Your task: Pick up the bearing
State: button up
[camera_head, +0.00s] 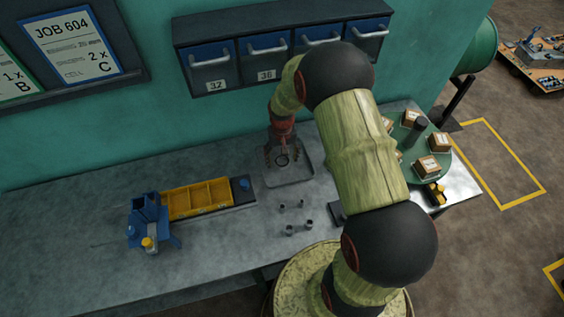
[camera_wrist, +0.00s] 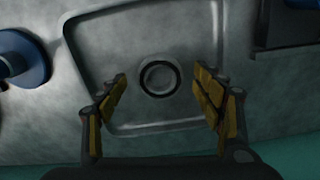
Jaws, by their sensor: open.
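The bearing (camera_wrist: 159,78) is a dark ring with a grey centre, lying flat in a shallow grey metal tray (camera_wrist: 95,42). In the head view the bearing (camera_head: 282,160) shows small, right at my gripper (camera_head: 281,158). In the wrist view my gripper (camera_wrist: 163,92) is open, with one yellow-padded finger on each side of the bearing and nothing held. The fingers look apart from the ring. How high they are above the tray is hard to tell. The tray (camera_head: 290,182) stands on the grey bench near the wall.
A yellow compartment bin (camera_head: 197,198) and a blue fixture (camera_head: 150,222) stand to the left. Several small metal cylinders (camera_head: 290,229) stand in front of the tray. A green round table (camera_head: 440,168) with boxes is at the right. Drawers (camera_head: 267,56) hang on the wall behind.

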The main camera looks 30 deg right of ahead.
jog(key=shift+f, duration=0.25)
jog(key=shift+c, duration=1.1)
jog(key=c, duration=0.7)
jog(key=shift+r, duration=0.1)
